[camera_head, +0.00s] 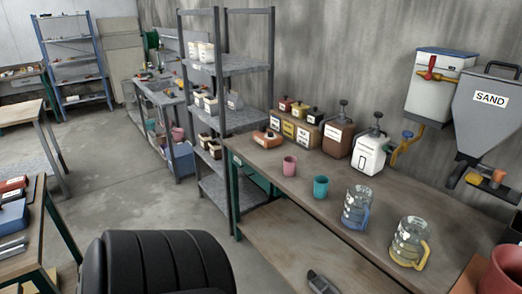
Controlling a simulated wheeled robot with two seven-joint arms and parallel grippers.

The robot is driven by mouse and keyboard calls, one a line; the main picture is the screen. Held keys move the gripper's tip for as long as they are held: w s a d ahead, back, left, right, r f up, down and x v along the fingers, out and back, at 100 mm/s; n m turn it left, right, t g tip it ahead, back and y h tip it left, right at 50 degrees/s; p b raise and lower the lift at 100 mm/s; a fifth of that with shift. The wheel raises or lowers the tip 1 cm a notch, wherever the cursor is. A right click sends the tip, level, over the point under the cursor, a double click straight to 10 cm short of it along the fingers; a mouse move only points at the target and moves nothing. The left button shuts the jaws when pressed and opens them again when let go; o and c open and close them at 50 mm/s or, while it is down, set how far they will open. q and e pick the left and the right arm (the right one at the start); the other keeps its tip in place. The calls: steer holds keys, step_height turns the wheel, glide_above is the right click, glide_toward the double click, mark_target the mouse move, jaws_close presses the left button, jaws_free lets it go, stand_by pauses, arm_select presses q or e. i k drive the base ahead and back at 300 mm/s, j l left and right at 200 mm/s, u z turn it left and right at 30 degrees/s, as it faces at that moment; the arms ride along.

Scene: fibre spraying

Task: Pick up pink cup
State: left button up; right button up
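The pink cup (289,166) stands upright on the wooden workbench (262,166), near its far left end. A teal cup (320,187) stands apart from it, to its right and nearer. Nothing touches or covers the pink cup. Neither of my grippers can be made out in the head view.
Two glass jugs, one with a blue handle (357,207) and one with a yellow handle (409,242), stand nearer. Behind the cup are a brown container (337,137), a white container (369,153) and small boxes. A metal shelf (228,62) rises left of the bench.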

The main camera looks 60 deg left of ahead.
mark_target(290, 167)
steer(key=u, duration=1.65)
steer(key=i+j+z, duration=0.25)
steer(key=i, duration=0.2)
steer(key=j+z, duration=0.5)
steer(key=j, duration=0.05)
